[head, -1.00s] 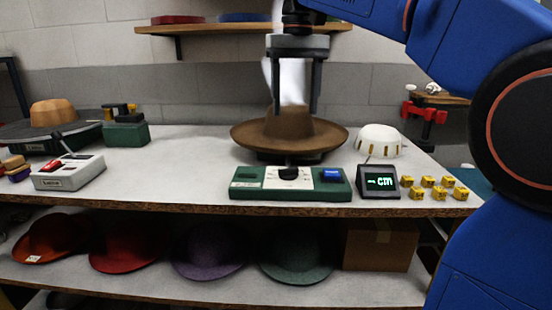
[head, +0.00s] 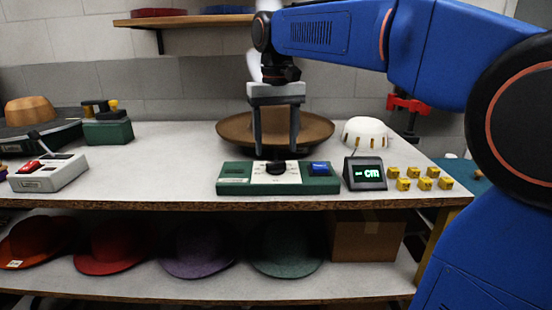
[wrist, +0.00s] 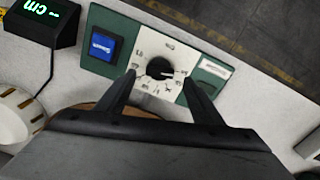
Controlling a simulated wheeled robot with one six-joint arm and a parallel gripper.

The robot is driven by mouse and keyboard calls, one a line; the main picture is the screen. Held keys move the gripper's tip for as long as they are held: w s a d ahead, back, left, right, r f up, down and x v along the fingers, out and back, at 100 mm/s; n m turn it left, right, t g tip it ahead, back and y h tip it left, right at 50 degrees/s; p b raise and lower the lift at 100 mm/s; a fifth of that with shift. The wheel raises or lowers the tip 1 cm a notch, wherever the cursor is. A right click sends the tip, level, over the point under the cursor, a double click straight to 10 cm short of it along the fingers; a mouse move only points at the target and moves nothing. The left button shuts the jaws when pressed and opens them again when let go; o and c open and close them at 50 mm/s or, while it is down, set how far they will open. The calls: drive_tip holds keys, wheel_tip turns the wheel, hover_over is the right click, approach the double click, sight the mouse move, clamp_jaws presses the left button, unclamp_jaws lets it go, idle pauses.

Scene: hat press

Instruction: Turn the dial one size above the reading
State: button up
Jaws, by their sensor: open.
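The black dial (head: 276,168) sits on the white plate of a green control box (head: 235,187) at the front of the bench. The display (head: 365,174) shows a dash and "cm" in green; no number is legible.
A blue button (head: 320,168) is right of the dial on the box. A brown hat (head: 310,128) stands behind my gripper. Yellow blocks (head: 425,184) lie right of the display, a white dome (head: 365,133) behind it. A grey switch box (head: 48,172) is at left, with clear bench between.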

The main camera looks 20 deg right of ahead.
sight(276, 162)
drive_tip(key=shift+f, duration=2.4)
drive_tip(key=c, duration=1)
